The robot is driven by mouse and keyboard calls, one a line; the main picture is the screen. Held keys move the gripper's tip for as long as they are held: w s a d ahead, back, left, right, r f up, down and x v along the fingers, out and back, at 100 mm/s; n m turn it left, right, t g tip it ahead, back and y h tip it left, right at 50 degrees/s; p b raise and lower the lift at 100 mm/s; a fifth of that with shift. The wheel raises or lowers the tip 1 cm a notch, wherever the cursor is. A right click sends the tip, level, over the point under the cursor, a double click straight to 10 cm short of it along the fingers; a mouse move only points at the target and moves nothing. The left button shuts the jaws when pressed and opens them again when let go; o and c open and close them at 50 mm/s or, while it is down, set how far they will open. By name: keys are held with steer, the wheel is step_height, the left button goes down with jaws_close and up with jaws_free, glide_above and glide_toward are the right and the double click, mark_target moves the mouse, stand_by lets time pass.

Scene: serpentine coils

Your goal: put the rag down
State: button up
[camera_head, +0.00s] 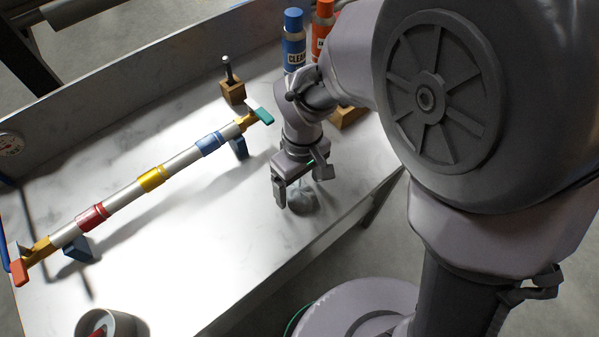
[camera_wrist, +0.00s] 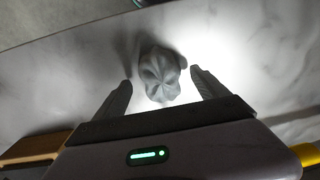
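The rag (camera_head: 303,204) is a small grey crumpled bundle on the white marbled table (camera_head: 190,285), close to its right-hand edge. My gripper (camera_head: 300,190) is just above the rag, pointing down. In the wrist view the rag (camera_wrist: 160,76) sits between and slightly beyond the two fingertips. The fingers of my gripper (camera_wrist: 162,79) are spread, with a bright gap on the right side and a darker gap on the left. The rag appears to rest on the table; its underside is hidden.
A pipe (camera_head: 120,195) with coloured bands lies on blue supports to the left. A wooden block with a dark peg (camera_head: 232,90), a blue bottle (camera_head: 294,45) and an orange bottle (camera_head: 322,30) stand at the back. A grey cup (camera_head: 128,325) is at the front.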

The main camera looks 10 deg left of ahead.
mark_target(301, 185)
step_height(301, 185, up, 10)
steer(key=p, duration=0.4)
steer(key=s+d+r+m+t+y, duration=0.1)
steer(key=s+d+r+m+t, duration=0.2)
steer(key=d+r+m, duration=0.3)
steer(key=s+d+r+m+t, duration=0.3)
steer(key=d+r+m, duration=0.4)
steer(key=d, duration=0.3)
steer(key=shift+s+r+m+t+y, duration=0.15)
steer(key=shift+s+m+t+y, duration=0.2)
steer(key=shift+s+m, duration=0.4)
steer(key=shift+f+b, duration=0.45)
steer(key=shift+b, duration=0.05)
